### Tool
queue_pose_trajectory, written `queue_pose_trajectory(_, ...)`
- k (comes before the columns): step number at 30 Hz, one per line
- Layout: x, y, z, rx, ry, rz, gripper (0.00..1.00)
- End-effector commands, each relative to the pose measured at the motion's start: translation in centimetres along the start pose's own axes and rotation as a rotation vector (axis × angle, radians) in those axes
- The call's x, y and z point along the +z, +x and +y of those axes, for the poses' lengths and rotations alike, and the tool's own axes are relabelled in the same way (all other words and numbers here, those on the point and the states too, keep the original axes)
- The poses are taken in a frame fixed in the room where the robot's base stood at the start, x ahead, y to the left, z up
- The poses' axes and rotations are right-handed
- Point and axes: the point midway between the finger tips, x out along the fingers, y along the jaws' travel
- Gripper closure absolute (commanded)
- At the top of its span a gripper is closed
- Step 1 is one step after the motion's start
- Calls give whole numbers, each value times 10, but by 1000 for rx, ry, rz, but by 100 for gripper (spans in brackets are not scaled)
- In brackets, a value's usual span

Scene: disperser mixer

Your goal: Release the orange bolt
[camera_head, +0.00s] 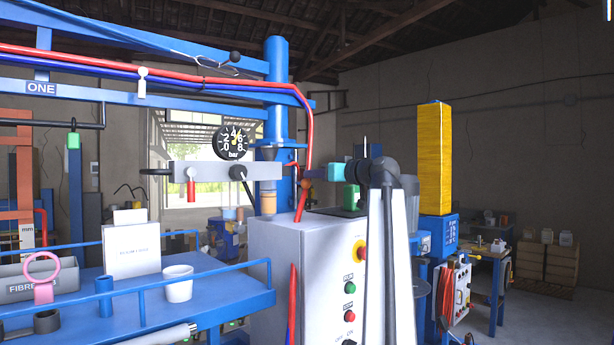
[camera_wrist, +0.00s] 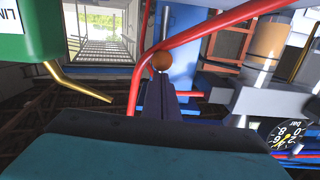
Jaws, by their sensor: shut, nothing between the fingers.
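The orange bolt shows as a small round orange-brown head (camera_wrist: 164,62) right at the fingertips in the wrist view, in front of a red pipe. In the head view the orange bolt (camera_head: 305,186) is a small dot beside the blue column, near the red hose. My gripper (camera_wrist: 162,82) has its dark fingers together, with their tips at or just short of the bolt head. I cannot tell whether they touch it. In the head view my gripper (camera_head: 312,180) reaches left from the arm above the grey control cabinet, its tips close to the bolt. The bolt's shank is hidden.
A pressure gauge (camera_head: 233,141) and grey bracket (camera_head: 215,171) are left of the bolt. The red pipe (camera_wrist: 215,27) crosses close by. A green box (camera_wrist: 28,30) is at upper left in the wrist view. The control cabinet (camera_head: 300,270) stands below.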

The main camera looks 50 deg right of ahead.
Motion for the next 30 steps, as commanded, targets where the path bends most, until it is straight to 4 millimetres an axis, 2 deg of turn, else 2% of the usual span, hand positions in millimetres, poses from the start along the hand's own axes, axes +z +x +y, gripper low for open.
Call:
queue_pose_trajectory(1,6,0,0,-2,0,-11,100)
queue_pose_trajectory(14,5,0,0,-2,0,-16,100)
queue_pose_trajectory(20,-13,-2,0,-3,-2,-10,100)
queue_pose_trajectory(26,-43,-5,-2,-4,-2,-3,100)
queue_pose_trajectory(27,-36,-15,0,1,-2,-3,100)
queue_pose_trajectory(30,-35,-33,0,3,-2,-2,100)
